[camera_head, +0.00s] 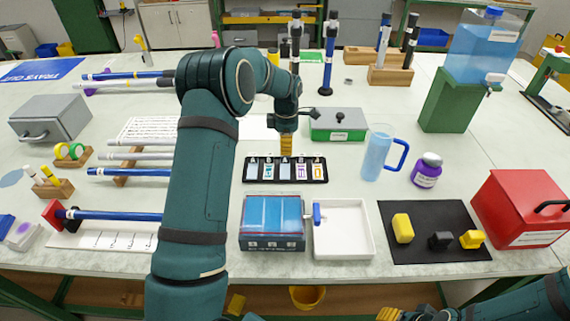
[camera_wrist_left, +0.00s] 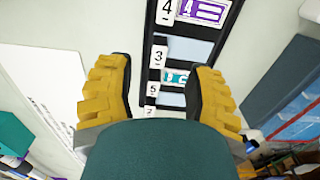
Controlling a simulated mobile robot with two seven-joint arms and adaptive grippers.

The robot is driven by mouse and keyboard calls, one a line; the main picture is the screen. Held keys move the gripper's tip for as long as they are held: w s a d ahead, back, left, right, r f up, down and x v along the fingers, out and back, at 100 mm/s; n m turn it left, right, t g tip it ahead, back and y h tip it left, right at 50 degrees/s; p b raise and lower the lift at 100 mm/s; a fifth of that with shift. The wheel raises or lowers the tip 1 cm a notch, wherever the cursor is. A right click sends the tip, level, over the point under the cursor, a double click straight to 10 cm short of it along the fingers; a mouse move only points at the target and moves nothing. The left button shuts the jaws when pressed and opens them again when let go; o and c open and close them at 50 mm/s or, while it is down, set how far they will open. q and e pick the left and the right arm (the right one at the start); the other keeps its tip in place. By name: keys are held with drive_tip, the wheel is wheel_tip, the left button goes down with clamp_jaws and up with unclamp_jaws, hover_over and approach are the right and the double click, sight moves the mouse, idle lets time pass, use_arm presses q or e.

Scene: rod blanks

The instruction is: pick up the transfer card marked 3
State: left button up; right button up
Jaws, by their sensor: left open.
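A black card rack (camera_head: 253,181) holds a row of several cards in the middle of the table. In the left wrist view the rack (camera_wrist_left: 150,40) runs between my fingers, with labels 4, 3, 5 and 7. The label marked 3 (camera_wrist_left: 158,56) is white, beside a pale blue panel; it lies between my fingertips in the picture. My left gripper (camera_head: 286,147) points down over the back of the rack; its yellow fingers are apart and empty in the wrist view (camera_wrist_left: 162,68). My right gripper (camera_head: 392,313) only partly shows at the bottom edge.
A green-and-grey box (camera_head: 338,125) stands behind the rack, and a blue-filled jug (camera_head: 377,152) to its right. A blue-lidded box (camera_head: 272,217) and white tray (camera_head: 343,229) are in front. Rods on stands lie to the left.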

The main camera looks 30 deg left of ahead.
sight(285, 166)
use_arm(q)
drive_tip(key=shift+a+f+b, duration=0.15)
drive_tip(key=shift+f+b, duration=0.55)
drive_tip(key=shift+f, duration=2.05)
drive_tip(key=shift+r, duration=0.1)
clamp_jaws()
